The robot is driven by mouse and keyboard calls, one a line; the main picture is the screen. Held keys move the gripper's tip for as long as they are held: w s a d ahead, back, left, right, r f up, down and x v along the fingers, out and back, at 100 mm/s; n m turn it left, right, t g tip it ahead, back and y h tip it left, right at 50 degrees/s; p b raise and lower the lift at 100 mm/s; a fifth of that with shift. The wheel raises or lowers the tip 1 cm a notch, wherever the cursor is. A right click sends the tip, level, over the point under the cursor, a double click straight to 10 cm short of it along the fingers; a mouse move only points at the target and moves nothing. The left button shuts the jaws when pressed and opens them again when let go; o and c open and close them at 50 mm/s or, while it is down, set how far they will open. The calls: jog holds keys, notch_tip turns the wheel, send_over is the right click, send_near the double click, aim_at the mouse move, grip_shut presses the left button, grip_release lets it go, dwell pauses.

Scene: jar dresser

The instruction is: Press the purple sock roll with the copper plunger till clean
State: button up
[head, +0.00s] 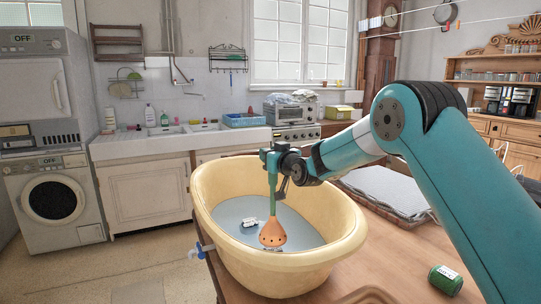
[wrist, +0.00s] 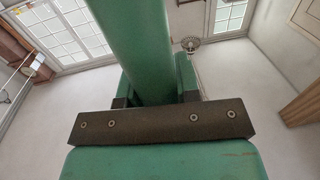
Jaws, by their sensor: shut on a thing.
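My gripper (head: 272,158) is above the cream tub (head: 210,200), shut on the green handle of the copper plunger. The plunger's orange-copper cup (head: 272,234), with small dark holes, hangs upright inside the tub at the water. The handle also shows between my jaws in the wrist view (wrist: 135,50). A small white-and-dark bundle (head: 252,223) lies in the water just left of the cup, seemingly apart from it. No purple shows on it, and I cannot make out a purple sock roll. The cup may hide something behind or beneath it.
The tub holds grey-blue water (head: 228,214) and has a blue tap (head: 200,250) low on its left side. A grey folded cloth pad (head: 385,190) lies behind the tub.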

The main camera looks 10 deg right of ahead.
jog(key=shift+r, duration=0.2)
notch_tip(320, 180, up, 17)
jog(key=p, duration=0.7)
jog(key=shift+p, duration=0.4)
jog(key=shift+f, duration=0.1)
